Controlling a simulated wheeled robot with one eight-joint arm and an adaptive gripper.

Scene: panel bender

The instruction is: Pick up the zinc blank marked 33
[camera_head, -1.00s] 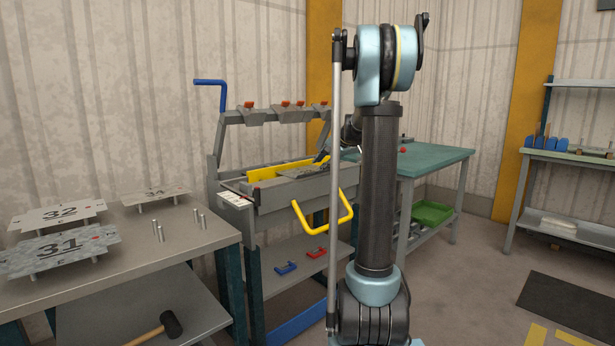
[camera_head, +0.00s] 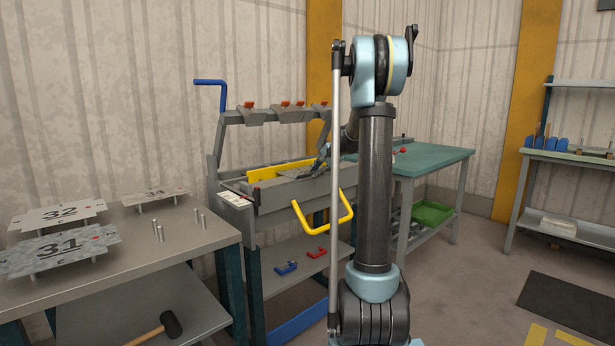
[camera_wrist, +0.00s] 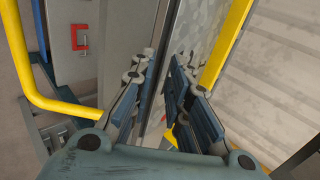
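No blank with a readable 33 shows. A grey, speckled sheet (camera_wrist: 208,38) shows in the wrist view beyond my gripper (camera_wrist: 165,108); its mark is not visible. In the head view a grey sheet (camera_head: 292,175) lies in the panel bender (camera_head: 285,195), by the yellow strip. My gripper, partly hidden by my arm, is at the bender's right part, close to this sheet. Its fingers are spread with a gap between them. The sheet's edge appears near that gap; I cannot tell whether it is between the fingers.
Blanks marked 31 (camera_head: 60,249), 32 (camera_head: 58,214) and apparently 34 (camera_head: 155,196) rest on pins on the left bench (camera_head: 185,240). Several pins there stand bare. A yellow handle (camera_head: 322,215) juts from the bender's front. A green-topped table (camera_head: 435,160) stands to the right.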

